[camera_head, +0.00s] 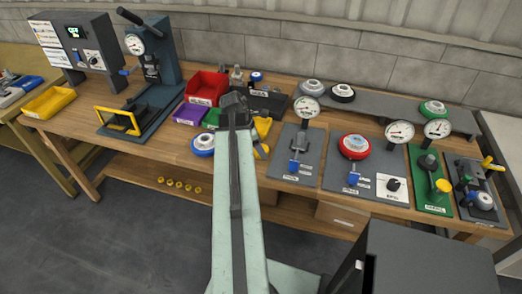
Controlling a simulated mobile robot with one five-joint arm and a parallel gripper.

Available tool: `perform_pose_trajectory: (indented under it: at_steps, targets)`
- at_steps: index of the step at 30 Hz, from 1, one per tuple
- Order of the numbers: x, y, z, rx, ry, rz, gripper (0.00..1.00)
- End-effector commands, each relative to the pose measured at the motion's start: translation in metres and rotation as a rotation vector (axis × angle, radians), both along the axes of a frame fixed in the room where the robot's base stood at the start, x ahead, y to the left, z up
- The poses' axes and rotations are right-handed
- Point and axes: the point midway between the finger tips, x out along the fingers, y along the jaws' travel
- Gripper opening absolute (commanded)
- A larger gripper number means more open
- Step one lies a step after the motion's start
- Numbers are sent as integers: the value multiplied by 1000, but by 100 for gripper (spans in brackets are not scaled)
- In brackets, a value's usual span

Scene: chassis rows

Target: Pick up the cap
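Several round, cap-like parts are in view, and I cannot tell which one the task calls the cap. A blue-rimmed white one (203,145) lies near the bench's front edge, just left of my arm. A red-rimmed one (354,147) sits on a grey plate at right of centre. My gripper (235,102) is at the far end of my pale green arm, over the bench's middle. Its fingers are not clear, and my arm hides what lies under it.
Red (207,87), purple (189,114) and yellow (50,102) bins stand on the wooden bench (150,143). A dark press (153,65) stands at left. Gauge fixtures (296,150) fill the right side. A dark cabinet (425,262) stands at front right.

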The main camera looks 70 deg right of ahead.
Motion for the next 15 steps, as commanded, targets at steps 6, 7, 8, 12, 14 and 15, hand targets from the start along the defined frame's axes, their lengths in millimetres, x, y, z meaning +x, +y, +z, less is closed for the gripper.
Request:
perform_pose_trajectory:
  at_steps: [6,7,8,12,14,15]
  targets:
    - [0,0,0,0,0,0,23]
    - [0,0,0,0,0,0,23]
    - [0,0,1,0,0,0,23]
    - [0,0,11,0,0,0,23]
    - [0,0,19,0,0,0,23]
    - [0,0,26,0,0,0,23]
